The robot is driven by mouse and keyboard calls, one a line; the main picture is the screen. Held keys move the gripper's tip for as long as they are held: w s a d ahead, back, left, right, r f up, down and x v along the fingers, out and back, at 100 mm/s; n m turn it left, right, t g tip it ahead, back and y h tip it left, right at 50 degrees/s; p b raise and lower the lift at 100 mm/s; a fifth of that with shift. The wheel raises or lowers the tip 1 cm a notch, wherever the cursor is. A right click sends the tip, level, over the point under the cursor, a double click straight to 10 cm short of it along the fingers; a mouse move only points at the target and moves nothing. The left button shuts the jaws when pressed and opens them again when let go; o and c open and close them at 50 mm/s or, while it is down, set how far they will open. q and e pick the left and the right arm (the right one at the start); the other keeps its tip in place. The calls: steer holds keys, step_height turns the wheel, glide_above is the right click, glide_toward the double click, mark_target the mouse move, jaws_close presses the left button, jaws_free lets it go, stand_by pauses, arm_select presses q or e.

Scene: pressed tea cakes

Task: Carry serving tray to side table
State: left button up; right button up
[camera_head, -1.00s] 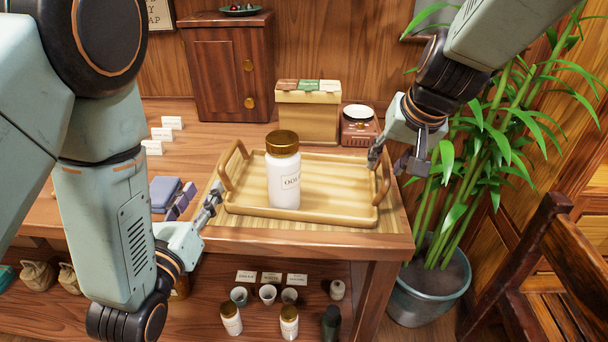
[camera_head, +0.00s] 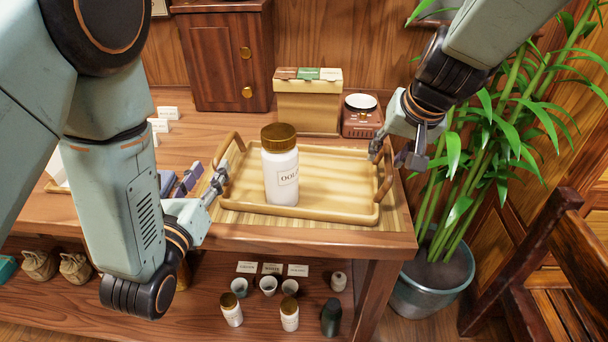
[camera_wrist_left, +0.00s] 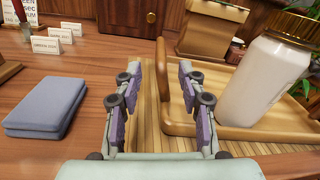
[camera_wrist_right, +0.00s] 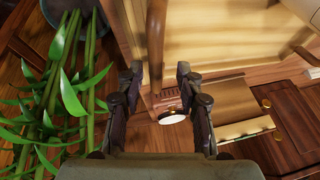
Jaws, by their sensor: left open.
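The wooden serving tray (camera_head: 330,212) lies on a striped mat at the table's right end, with a raised handle at each short side. A white jar with a gold lid (camera_head: 281,165) stands upright on its left half. My left gripper (camera_head: 221,178) is open beside the left handle; in the left wrist view this handle (camera_wrist_left: 162,80) shows in the gap between the fingers, a little ahead. My right gripper (camera_head: 384,158) is open at the right handle (camera_head: 386,182); in the right wrist view that handle (camera_wrist_right: 156,45) lines up between the fingertips. Contact cannot be told.
A box with coloured packets (camera_head: 307,105) and a small reddish device (camera_head: 361,118) stand behind the tray. A potted bamboo (camera_head: 440,260) and a wooden chair (camera_head: 545,260) are at the right.

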mark_target(218, 152)
arm_select(q)
steer(key=w, duration=0.2)
steer(key=w+d, duration=0.1)
steer(key=w, duration=0.2)
steer(key=shift+w+d, duration=0.15)
steer(key=shift+w, duration=0.05)
arm_select(e)
steer(key=x, duration=0.5)
steer(key=shift+w+d+f, duration=0.1)
steer(key=shift+f, duration=0.1)
arm_select(q)
steer(key=shift+w, duration=0.2)
arm_select(e)
steer(key=shift+w+f, duration=0.1)
steer(key=shift+f, duration=0.05)
arm_select(q)
steer(key=shift+a, duration=0.2)
arm_select(e)
steer(key=shift+a, duration=0.25)
arm_select(q)
steer(key=shift+s, duration=0.1)
steer(key=shift+d+r, duration=0.1)
steer(key=shift+c, duration=0.3)
arm_select(e)
steer(key=shift+d, duration=0.1)
steer(key=shift+c, duration=0.4)
